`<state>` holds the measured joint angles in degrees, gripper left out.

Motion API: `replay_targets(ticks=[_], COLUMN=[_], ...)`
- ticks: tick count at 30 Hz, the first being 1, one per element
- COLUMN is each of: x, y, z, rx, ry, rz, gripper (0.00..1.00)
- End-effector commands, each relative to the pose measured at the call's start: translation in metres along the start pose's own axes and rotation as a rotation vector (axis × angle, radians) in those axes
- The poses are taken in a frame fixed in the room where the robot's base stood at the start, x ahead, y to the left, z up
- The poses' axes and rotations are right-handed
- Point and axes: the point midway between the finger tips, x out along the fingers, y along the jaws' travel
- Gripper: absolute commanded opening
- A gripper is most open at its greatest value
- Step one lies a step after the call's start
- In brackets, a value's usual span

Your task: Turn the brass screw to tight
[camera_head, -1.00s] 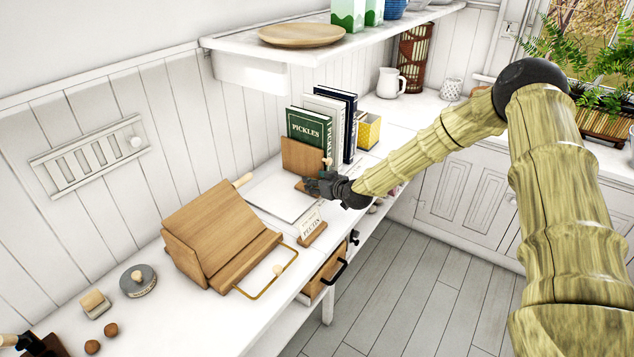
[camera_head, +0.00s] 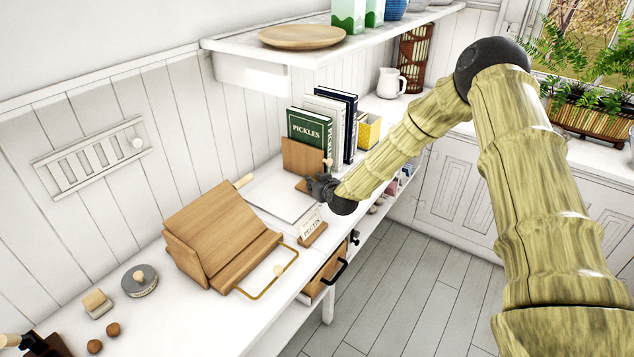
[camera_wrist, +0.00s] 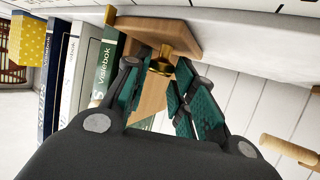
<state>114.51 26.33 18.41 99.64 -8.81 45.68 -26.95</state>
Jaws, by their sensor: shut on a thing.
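The brass screw (camera_wrist: 162,64) shows in the wrist view between the tips of my gripper's green-padded fingers, below the wooden base (camera_wrist: 160,27) of the bookend. My gripper (camera_wrist: 161,72) is shut on it. In the head view my gripper (camera_head: 313,187) is at the front of the wooden bookend (camera_head: 303,155) on the counter and hides the screw there. The finger pads cover the screw's sides. I cannot tell how tight the screw is.
Books (camera_head: 309,128) stand behind the bookend, with a yellow dotted box (camera_head: 368,131) beyond. A small sign (camera_head: 312,228) stands close in front of my gripper. A wooden book stand (camera_head: 222,238) is to the left. The floor is clear.

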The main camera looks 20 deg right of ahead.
Motion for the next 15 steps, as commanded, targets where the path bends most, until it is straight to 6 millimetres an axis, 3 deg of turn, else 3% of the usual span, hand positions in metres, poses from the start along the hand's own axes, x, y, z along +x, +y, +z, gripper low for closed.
replay_targets(ticks=[15], x=[0.0001], y=[-0.0059], z=[-0.0003], rx=[0.071], ry=[0.001], rz=[0.178], gripper=[0.02])
